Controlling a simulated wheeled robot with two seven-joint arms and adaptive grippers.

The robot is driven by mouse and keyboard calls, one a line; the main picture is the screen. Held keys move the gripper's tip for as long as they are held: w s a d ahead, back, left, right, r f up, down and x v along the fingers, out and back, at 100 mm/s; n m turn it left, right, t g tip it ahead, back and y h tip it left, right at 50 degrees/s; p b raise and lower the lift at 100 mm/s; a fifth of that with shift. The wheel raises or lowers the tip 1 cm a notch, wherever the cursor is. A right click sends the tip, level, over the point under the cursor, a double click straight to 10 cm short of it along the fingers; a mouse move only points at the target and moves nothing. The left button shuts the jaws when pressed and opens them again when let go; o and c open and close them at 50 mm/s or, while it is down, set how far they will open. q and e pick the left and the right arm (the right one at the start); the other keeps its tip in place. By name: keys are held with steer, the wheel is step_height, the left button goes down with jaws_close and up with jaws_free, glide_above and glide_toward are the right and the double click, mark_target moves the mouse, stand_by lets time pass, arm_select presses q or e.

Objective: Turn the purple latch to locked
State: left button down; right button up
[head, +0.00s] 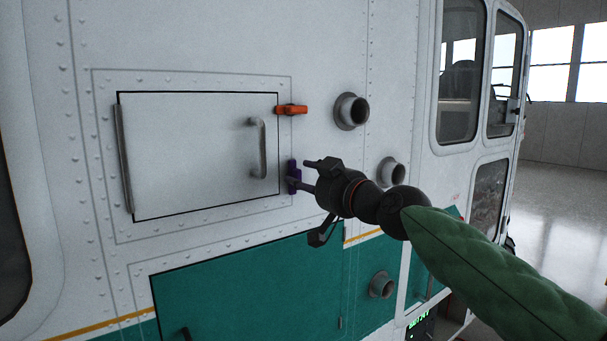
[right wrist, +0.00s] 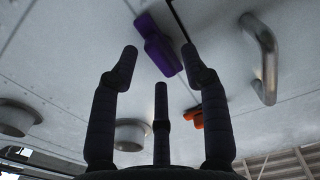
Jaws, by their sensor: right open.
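The purple latch (head: 293,176) is on the white helicopter wall, just right of the lower right edge of a closed hatch door (head: 190,150). It stands upright, roughly along the door edge, and does not visibly cross the seam. My right gripper (head: 304,174) is open, with its fingers pointing at the latch from the right. In the right wrist view the purple latch (right wrist: 158,45) shows beyond and between the spread fingertips (right wrist: 159,62). I cannot tell whether a finger touches it. My left gripper is not in view.
An orange latch (head: 291,110) lies level across the door edge above the purple one. A grey handle (head: 258,148) sticks out from the door. Round ports (head: 351,111) and (head: 391,171) protrude from the wall to the right. A teal panel (head: 245,285) is below.

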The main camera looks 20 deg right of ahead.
steer(key=shift+w+a, duration=0.2)
steer(key=shift+w, duration=0.4)
steer(key=shift+s, duration=0.1)
jaws_close()
